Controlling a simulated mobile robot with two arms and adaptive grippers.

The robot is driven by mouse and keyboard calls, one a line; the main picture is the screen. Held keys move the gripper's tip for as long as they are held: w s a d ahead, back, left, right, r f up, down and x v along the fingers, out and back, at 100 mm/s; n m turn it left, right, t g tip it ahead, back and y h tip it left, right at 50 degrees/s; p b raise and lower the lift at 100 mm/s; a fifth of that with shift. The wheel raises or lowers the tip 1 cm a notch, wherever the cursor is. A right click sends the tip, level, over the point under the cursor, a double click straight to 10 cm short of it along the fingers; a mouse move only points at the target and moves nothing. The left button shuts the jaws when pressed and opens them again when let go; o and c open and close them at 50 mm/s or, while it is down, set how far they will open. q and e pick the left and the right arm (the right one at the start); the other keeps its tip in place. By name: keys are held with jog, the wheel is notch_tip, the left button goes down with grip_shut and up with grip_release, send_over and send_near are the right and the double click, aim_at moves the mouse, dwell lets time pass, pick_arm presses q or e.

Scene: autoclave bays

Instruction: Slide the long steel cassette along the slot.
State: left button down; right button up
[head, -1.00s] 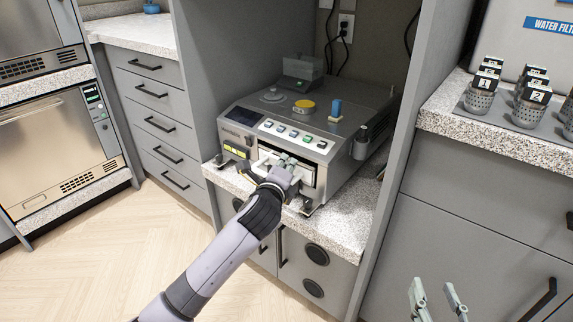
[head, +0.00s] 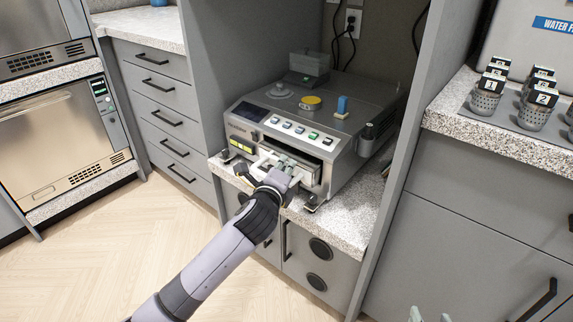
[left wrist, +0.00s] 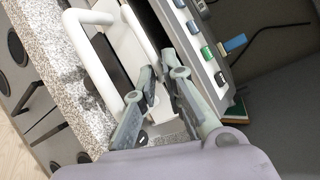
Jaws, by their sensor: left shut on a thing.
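The steel cassette (left wrist: 127,45) is partly out of the slot in the front of the bench-top machine (head: 335,150). Its pale loop handle (head: 250,176) shows at the machine's front, and also in the left wrist view (left wrist: 88,62).
The machine stands on a speckled counter (head: 345,215) inside a grey bay, with side panels close by. Baskets with numbered black tags (head: 537,105) stand on the right counter. Drawers (head: 160,105) and an oven (head: 60,140) are at left. The floor in front is clear.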

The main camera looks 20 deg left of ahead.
pick_arm(q)
jog(key=shift+s+a+f+p, duration=0.1)
jog(key=shift+s+a+p, duration=0.15)
jog(key=shift+s, duration=0.2)
jog(key=shift+s+a+p, duration=0.1)
jog(key=shift+s+p, duration=0.15)
jog(key=shift+s, duration=0.2)
jog(key=s+a+p, duration=0.1)
jog(key=s+a, duration=0.3)
jog(key=s, duration=0.8)
jog(key=s+a+p, duration=0.2)
jog(key=s+a, duration=0.2)
jog(key=s, duration=0.8)
jog(key=shift+a, duration=0.3)
pick_arm(e)
jog(key=s+d+f+g+h, duration=0.1)
jog(key=s+d+f+g, duration=0.1)
jog(key=s, duration=0.5)
jog(key=s+d+f+g+h, duration=0.1)
jog(key=s+d+f+g, duration=0.2)
jog(key=s+f+g, duration=0.2)
jog(key=shift+s+f+g+h, duration=0.15)
jog(key=shift+s+g+h, duration=0.15)
jog(key=shift+s+g, duration=0.8)
pick_arm(q)
jog(key=c, duration=1.6)
grip_release()
